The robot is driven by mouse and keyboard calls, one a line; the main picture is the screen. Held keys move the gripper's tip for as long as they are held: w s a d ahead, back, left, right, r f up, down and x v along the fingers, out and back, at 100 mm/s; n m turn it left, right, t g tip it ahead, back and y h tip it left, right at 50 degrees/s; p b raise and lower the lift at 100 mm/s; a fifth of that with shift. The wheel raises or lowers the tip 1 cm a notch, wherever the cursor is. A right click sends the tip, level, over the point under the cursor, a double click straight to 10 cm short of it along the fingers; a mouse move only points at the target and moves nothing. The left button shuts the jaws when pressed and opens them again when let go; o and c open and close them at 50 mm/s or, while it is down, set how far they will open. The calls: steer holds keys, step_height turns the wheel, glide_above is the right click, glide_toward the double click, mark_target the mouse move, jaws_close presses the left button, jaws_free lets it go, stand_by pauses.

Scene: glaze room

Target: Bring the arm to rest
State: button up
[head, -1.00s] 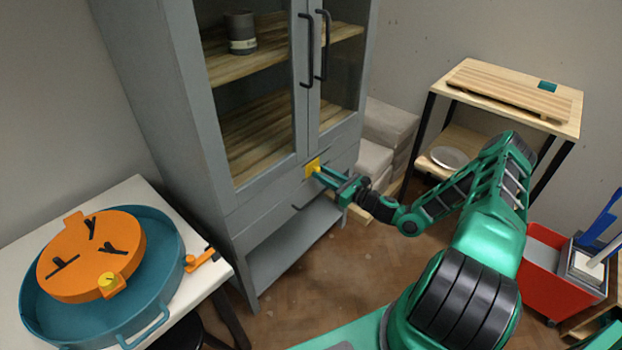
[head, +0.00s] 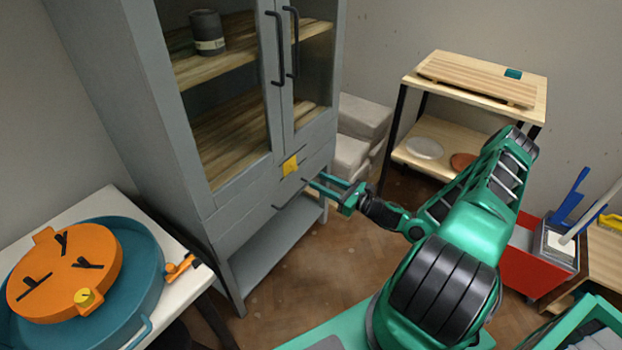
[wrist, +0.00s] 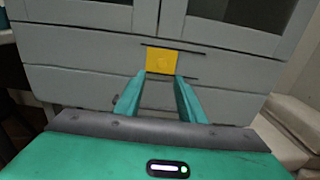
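My gripper (head: 318,184) is in front of the grey cabinet (head: 128,140), close to its lower drawers. In the wrist view its two teal fingers (wrist: 161,98) stand apart with nothing between them, so it is open and empty. A yellow square (head: 290,165) is on the upper drawer front, and it also shows in the wrist view (wrist: 161,61) just beyond the fingertips. The drawers look closed. My arm is stretched out from the right, with its elbow bent.
A white table (head: 95,205) at the left bears a teal tub (head: 150,262) with an orange disc (head: 100,245). A wooden rack (head: 530,92) stands at the back right, with a red bin (head: 520,268) in front. Brown floor (head: 290,265) lies clear before the cabinet.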

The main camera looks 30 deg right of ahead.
steer(key=shift+v, duration=0.85)
steer(key=s+a+r+n+g, duration=0.3)
steer(key=s+a+n+g, duration=0.3)
steer(key=s+n+g, duration=0.75)
steer(key=s+d+r+n+h, duration=0.2)
steer(key=s+r+n, duration=0.1)
steer(key=s+r, duration=0.4)
steer(key=s+d+r+n+g+h, duration=0.1)
steer(key=s+r+n+h, duration=0.2)
steer(key=s+r, duration=0.4)
steer(key=s+d+r+n+g+h, duration=0.1)
steer(key=s+d+r+n+h, duration=0.1)
steer(key=s+r, duration=0.5)
step_height(320, 180, up, 5)
steer(key=n+h, duration=0.1)
steer(key=n, duration=0.1)
steer(key=shift+s+d+n, duration=0.35)
steer(key=shift+r+g, duration=0.1)
steer(key=shift+g, duration=0.15)
